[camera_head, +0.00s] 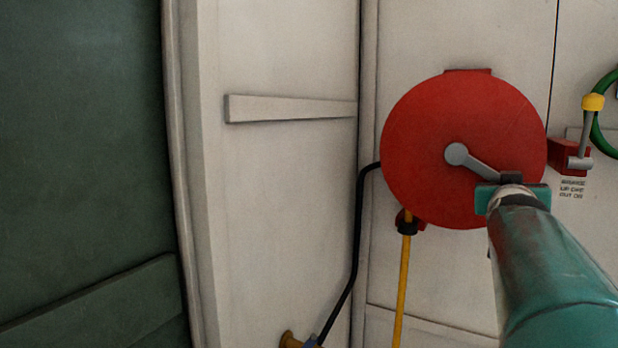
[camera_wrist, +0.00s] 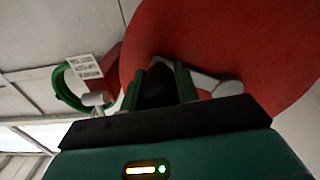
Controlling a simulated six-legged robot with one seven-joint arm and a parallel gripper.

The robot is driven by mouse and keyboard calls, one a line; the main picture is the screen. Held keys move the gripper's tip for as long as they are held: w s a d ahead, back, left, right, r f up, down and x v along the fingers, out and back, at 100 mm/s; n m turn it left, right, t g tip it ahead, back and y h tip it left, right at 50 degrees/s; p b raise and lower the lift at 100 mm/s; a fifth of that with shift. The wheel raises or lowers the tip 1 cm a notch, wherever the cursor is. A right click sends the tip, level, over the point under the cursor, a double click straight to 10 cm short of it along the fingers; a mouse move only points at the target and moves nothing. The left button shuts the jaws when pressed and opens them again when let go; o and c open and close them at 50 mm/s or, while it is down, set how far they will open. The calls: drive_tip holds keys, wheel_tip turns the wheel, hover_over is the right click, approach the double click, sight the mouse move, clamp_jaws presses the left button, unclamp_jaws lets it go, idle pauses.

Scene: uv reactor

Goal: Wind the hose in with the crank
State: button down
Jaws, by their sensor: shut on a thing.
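The red round hose reel (camera_head: 425,125) is mounted on the pale wall; its red face also fills the upper right of the wrist view (camera_wrist: 245,40). A grey crank arm (camera_head: 480,163) runs from the reel's hub down to the right. My gripper (camera_head: 512,186) is at the crank's outer end. In the wrist view its two green fingers (camera_wrist: 166,86) are shut on the dark crank handle (camera_wrist: 155,87). A yellow hose (camera_head: 404,285) hangs straight down from a dark fitting (camera_head: 408,223) under the reel.
A black pipe (camera_head: 357,235) runs from the reel's left side down to a brass and blue fitting (camera_head: 290,341). Right of the reel are a red valve box with a grey lever (camera_head: 572,157), a yellow knob (camera_head: 593,102) and a green ring (camera_head: 603,140). A grey bar (camera_head: 285,109) is on the left wall.

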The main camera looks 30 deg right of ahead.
sight(422, 193)
drive_tip(key=w+a+f+m, duration=0.1)
drive_tip(key=w+f+m, duration=0.1)
drive_tip(key=m, duration=0.1)
drive_tip(key=w+a+f+m, duration=0.1)
drive_tip(key=w+f+m, duration=0.1)
drive_tip(key=m, duration=0.1)
drive_tip(key=w+a+f+m, duration=0.1)
drive_tip(key=w+f+m, duration=0.1)
drive_tip(key=shift+m, duration=0.4)
drive_tip(key=w+a+m, duration=0.1)
drive_tip(key=w+m, duration=0.1)
drive_tip(key=w+a+m, duration=0.1)
drive_tip(key=m, duration=0.1)
drive_tip(key=w+a+m, duration=0.1)
drive_tip(key=w+m, duration=0.1)
drive_tip(key=shift+w, duration=0.35)
drive_tip(key=w+m, duration=0.1)
drive_tip(key=w+a+r+m, duration=0.1)
drive_tip(key=shift+m, duration=0.4)
drive_tip(key=shift+w+a+r+m, duration=0.3)
drive_tip(key=shift+w+m, duration=0.1)
drive_tip(key=shift+m, duration=0.1)
drive_tip(key=shift+r, duration=0.1)
